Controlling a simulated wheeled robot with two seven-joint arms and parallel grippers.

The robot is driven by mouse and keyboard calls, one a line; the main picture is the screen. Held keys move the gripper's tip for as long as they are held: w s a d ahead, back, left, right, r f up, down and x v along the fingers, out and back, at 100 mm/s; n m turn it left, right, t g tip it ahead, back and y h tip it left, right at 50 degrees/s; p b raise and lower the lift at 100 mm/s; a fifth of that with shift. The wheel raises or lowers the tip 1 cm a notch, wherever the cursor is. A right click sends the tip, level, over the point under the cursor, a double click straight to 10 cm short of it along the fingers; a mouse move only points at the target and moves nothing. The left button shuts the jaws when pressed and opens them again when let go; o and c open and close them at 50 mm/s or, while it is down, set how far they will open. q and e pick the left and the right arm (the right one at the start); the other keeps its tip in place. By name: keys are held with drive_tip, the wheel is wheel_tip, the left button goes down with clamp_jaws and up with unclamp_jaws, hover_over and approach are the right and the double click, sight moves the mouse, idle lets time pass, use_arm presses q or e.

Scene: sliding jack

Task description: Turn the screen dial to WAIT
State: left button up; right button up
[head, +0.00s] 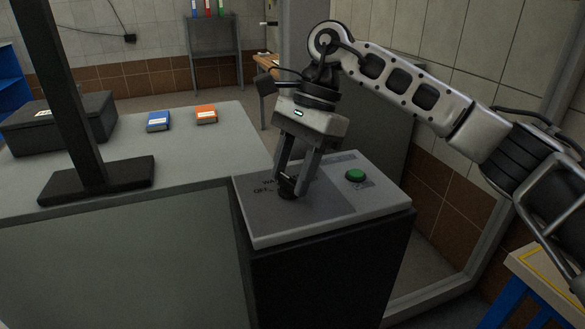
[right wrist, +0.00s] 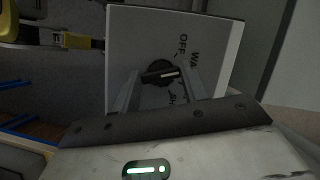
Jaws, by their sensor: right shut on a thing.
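The screen dial (head: 287,194) is a small black knob on the grey panel of the console; in the right wrist view the dial (right wrist: 158,72) shows a white pointer line. The line points right, toward the printed labels. "OFF" and the start of "WA" are readable; another label is partly hidden. I cannot tell exactly which mark the line meets. My right gripper (head: 292,186) reaches down from above and is shut on the dial, one finger on each side. The right wrist view also shows this gripper (right wrist: 160,75) around the knob. My left gripper is not in view.
A green button (head: 355,175) sits on the same console top (head: 322,222), right of the dial. A grey counter (head: 205,150) adjoins on the left, with a black box (head: 60,125), a blue box (head: 159,121) and an orange box (head: 206,113). A blue-legged table (head: 550,270) stands at lower right.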

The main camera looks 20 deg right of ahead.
drive_tip(key=shift+r, duration=0.1)
drive_tip(key=o, duration=1)
drive_tip(key=p+v, duration=0.2)
drive_tip(key=v, duration=1.4)
drive_tip(key=shift+s, duration=0.1)
